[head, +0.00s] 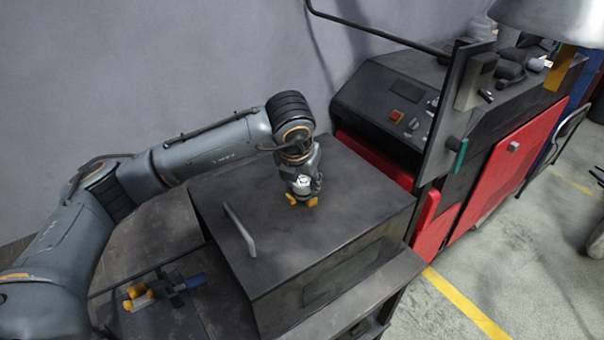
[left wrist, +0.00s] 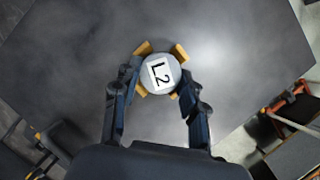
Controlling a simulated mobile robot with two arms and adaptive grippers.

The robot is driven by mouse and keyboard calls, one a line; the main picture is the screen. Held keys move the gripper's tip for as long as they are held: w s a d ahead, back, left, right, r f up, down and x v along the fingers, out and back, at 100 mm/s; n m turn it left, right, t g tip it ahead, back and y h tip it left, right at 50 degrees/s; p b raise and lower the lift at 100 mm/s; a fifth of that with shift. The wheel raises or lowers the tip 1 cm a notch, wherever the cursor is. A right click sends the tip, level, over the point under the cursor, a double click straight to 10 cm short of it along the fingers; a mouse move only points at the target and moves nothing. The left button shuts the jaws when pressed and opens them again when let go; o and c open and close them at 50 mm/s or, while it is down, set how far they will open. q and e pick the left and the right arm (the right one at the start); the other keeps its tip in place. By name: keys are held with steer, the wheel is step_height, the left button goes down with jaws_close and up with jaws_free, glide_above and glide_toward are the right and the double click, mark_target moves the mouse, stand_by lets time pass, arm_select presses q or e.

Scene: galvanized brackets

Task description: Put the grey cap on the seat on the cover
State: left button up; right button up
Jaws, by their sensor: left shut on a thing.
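The grey cap (left wrist: 158,74) is round and has a white label reading L2. My left gripper (left wrist: 158,80) is shut on it, with one dark finger on each side. In the head view my left gripper (head: 302,187) points down at the top of the dark cover (head: 365,195). The cover also shows in the left wrist view (left wrist: 85,60). Orange pieces of the seat (left wrist: 180,52) stand around the cap, and they show below the gripper in the head view (head: 292,199). I cannot tell whether the cap touches the seat. My right gripper is out of view.
A grey handle (head: 240,230) stands up from the cover, left of the gripper. An orange part (head: 138,296) and a blue-handled thing (head: 192,283) lie on a lower surface at the left. A red and black machine (head: 500,170) stands to the right.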

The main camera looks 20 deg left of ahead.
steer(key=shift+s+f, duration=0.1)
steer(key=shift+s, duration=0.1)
arm_select(q)
steer(key=shift+f, duration=0.1)
steer(key=o, duration=1.3)
steer(key=shift+o, duration=0.2)
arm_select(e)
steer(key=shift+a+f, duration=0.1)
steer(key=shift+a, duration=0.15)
arm_select(q)
steer(key=shift+s+d+r, duration=0.1)
steer(key=shift+r, duration=0.25)
steer(key=b+v, duration=0.3)
steer(key=v, duration=0.8)
steer(key=shift+s+r, duration=0.15)
steer(key=shift+r, duration=0.15)
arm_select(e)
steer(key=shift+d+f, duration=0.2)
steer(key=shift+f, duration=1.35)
